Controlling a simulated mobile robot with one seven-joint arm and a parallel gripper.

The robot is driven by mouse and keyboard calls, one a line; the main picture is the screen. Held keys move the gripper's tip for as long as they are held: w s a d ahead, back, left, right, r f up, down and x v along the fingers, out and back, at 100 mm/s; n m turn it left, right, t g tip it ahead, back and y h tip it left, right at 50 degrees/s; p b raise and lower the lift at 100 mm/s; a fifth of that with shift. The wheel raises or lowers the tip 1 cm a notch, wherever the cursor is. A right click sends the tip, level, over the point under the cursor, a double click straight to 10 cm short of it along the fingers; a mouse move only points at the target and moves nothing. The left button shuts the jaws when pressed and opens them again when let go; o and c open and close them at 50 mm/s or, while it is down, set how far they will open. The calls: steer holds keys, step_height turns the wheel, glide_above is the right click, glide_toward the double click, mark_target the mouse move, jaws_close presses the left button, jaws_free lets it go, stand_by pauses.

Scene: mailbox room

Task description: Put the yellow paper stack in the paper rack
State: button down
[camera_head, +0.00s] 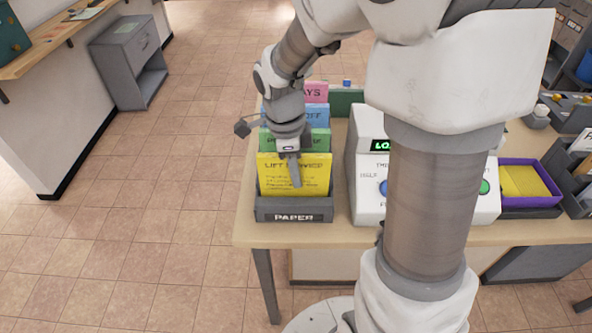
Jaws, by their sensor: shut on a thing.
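The yellow paper stack (310,172), printed "LIFT SERVICE", stands upright at the front of the grey paper rack (262,209), which is labelled "PAPER". Its lower edge is hidden behind the rack's front wall. My gripper (294,178) reaches down from above and is shut on the yellow stack. One finger shows in front of the stack; the other is hidden. Whether the stack rests on the rack's floor cannot be seen.
Green (318,140), blue (316,114) and pink (317,92) sheets stand behind the yellow one. A white machine (365,205) with buttons is close to the rack's right. A purple tray (530,201) holds more yellow paper. Floor at left is clear.

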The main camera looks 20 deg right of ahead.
steer(key=shift+f, duration=0.1)
steer(key=c, duration=0.7)
jaws_free()
steer(key=shift+r+p, duration=2.45)
steer(key=shift+r, duration=1.1)
steer(key=shift+s+r, duration=0.15)
steer(key=shift+r, duration=0.1)
steer(key=s+r+n+t, duration=0.2)
steer(key=s+r+n, duration=0.2)
steer(key=n, duration=0.3)
steer(key=s+r+n+t+y, duration=0.1)
steer(key=s+r+n+t, duration=0.1)
steer(key=s+r+n, duration=0.2)
steer(key=s+r+n+t, duration=0.2)
steer(key=s+r+n, duration=0.2)
steer(key=n, duration=0.6)
steer(key=shift+s+a+r+n, duration=0.2)
steer(key=shift+s+n, duration=0.1)
steer(key=shift+s, duration=0.45)
